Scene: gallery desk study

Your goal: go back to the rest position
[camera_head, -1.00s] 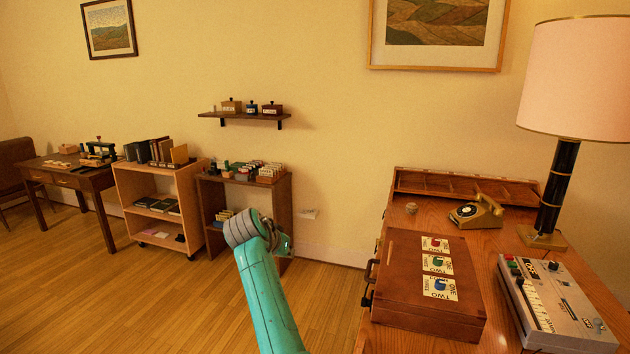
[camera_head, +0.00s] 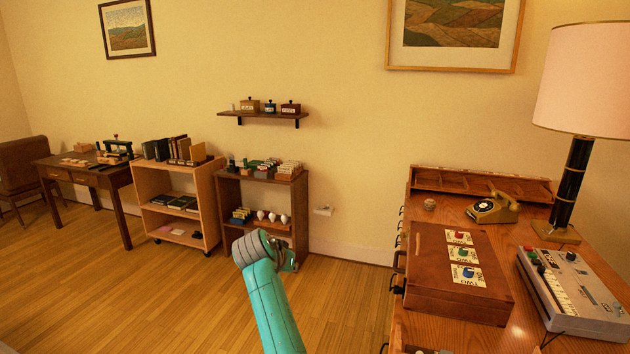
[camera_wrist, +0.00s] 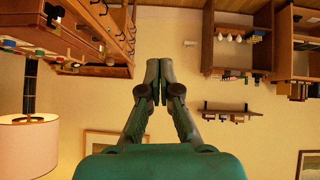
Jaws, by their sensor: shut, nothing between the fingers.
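My gripper (camera_wrist: 153,82) shows in the wrist view with its two fingers together, shut and empty, and nothing lies between the tips. The wrist picture is upside down, with the floor at its top edge. In the head view my teal arm rises from the bottom middle, in front of the floor and the low shelf. The fingers are hidden or too small to make out there.
On the right, the wooden desk (camera_head: 520,327) bears a brown case (camera_head: 440,270), a telephone (camera_head: 493,207), a grey device (camera_head: 575,292) and a lamp (camera_head: 585,85). A low shelf (camera_head: 301,205), a wheeled bookcase (camera_head: 208,215) and a small table (camera_head: 122,178) stand along the wall. Open floor (camera_head: 90,290) lies at left.

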